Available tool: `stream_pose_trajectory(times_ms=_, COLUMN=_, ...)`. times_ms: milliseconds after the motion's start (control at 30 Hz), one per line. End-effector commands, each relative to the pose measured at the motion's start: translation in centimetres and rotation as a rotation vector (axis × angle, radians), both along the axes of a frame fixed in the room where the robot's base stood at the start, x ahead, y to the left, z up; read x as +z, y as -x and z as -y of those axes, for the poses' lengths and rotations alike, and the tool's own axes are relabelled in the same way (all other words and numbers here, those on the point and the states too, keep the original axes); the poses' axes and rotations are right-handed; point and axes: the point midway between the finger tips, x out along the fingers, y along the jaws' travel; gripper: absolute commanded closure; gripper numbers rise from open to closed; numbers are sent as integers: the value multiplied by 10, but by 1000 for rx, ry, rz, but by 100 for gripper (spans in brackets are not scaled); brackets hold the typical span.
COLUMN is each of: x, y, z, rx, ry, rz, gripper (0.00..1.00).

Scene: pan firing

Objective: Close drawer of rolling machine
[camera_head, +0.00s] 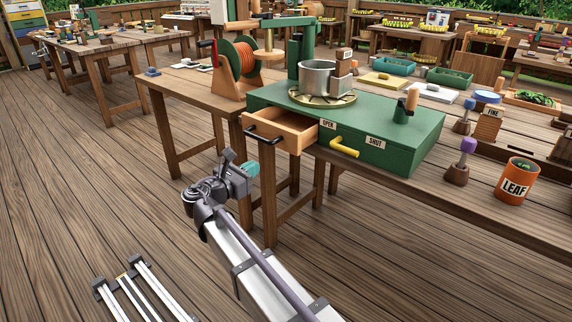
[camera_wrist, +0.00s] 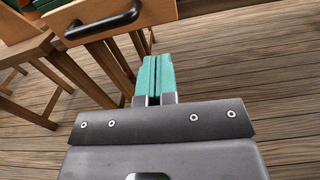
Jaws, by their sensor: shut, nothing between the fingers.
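The rolling machine (camera_head: 400,140) is a green box with OPEN and SHUT labels on its front, standing on a wooden table. Its wooden drawer (camera_head: 283,128) sticks out at the left under the OPEN label, with a black handle (camera_head: 262,134). My gripper (camera_head: 250,169) has teal fingers and is shut and empty, in front of and below the drawer. In the wrist view the fingers (camera_wrist: 154,78) are closed together, to the right of the drawer's black handle (camera_wrist: 102,22), with no contact visible.
A metal pot (camera_head: 318,78) sits on a round plate on the machine. A cable reel (camera_head: 237,57) stands on the table to the left. An orange LEAF cup (camera_head: 515,182) is at the right.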

Motion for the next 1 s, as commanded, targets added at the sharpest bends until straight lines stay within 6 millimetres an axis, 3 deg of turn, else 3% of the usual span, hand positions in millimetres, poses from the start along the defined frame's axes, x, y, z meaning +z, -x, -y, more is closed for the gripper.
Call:
stream_pose_trajectory(times_ms=333, x=0, y=-12, z=11, rx=-2, ry=41, rz=-40, gripper=100)
stream_pose_trajectory(times_ms=800, x=0, y=-89, z=71, rx=-4, ry=39, rz=-39, gripper=100)
stream_pose_trajectory(times_ms=1000, x=0, y=-108, z=86, rx=-3, ry=38, rz=-39, gripper=100)
